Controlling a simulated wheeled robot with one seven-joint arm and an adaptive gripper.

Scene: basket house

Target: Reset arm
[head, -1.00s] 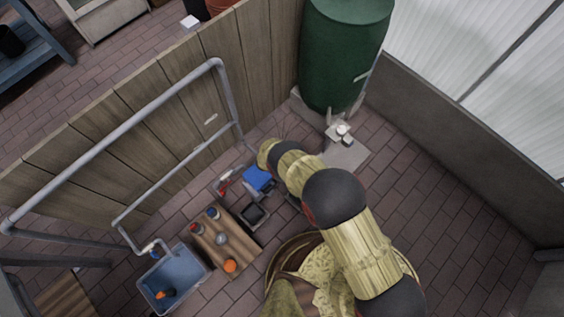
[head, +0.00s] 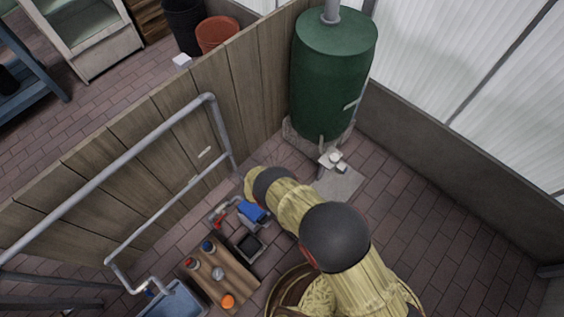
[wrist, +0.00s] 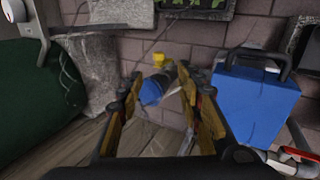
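My arm (head: 335,237) reaches from the bottom right of the head view toward the wooden fence. The arm hides my gripper there. In the wrist view my gripper (wrist: 160,90) shows two fingers standing apart, with no object clasped between them. A blue object with a yellow end (wrist: 155,88) shows beyond the gap between the fingers; I cannot tell how far off it is. A blue box with a black handle (wrist: 256,105) stands right of the fingers and also shows in the head view (head: 252,211).
A green barrel (head: 334,80) stands by the fence (head: 150,130) and a grey pipe rail (head: 160,132). A low wooden table (head: 230,285) bears several small items. A blue bin (head: 172,302) is left of it. Brick floor (head: 440,215) is clear at right.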

